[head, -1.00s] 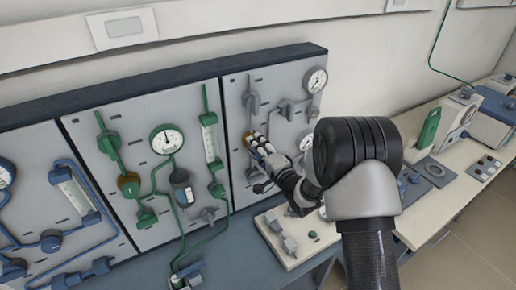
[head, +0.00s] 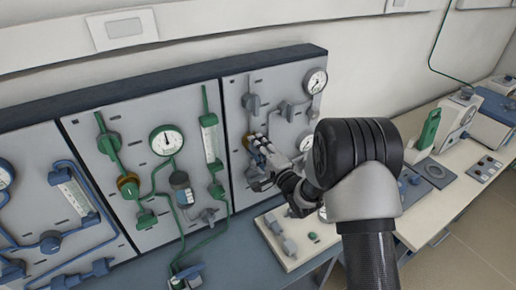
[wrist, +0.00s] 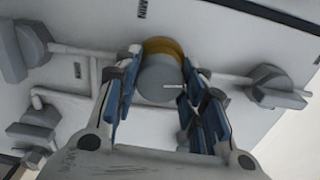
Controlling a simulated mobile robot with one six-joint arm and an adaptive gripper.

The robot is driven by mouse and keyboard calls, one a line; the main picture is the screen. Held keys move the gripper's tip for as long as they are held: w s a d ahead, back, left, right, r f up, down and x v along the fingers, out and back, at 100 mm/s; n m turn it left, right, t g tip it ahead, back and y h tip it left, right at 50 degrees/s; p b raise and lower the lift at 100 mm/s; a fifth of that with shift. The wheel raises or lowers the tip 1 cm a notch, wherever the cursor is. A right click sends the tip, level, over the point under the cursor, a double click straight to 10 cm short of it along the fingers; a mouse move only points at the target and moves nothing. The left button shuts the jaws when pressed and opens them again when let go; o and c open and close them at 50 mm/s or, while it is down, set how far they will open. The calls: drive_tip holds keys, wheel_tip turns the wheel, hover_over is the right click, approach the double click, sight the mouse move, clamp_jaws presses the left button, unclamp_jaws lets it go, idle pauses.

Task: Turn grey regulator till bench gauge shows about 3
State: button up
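The grey regulator (wrist: 158,82), a round grey knob with a brass collar (wrist: 165,47), sits on the grey panel (head: 236,100). My gripper (wrist: 160,72) has one blue-padded finger on each side of the knob. The pads are very close to its sides; whether they press on it is unclear. In the head view my gripper (head: 257,143) covers most of the knob. A dial that may be the bench gauge (head: 322,213) shows only in part beside my arm on the bench plate; its needle is not readable.
The grey panel also bears an upper gauge (head: 316,81), a lower gauge (head: 306,143) partly behind my arm, and a grey valve (wrist: 272,84) close to my fingers. Green-piped (head: 166,140) and blue-piped panels stand to the left. A pale plate with grey fittings (head: 288,245) lies below.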

drive_tip(key=o, duration=0.4)
drive_tip(key=v, duration=1.2)
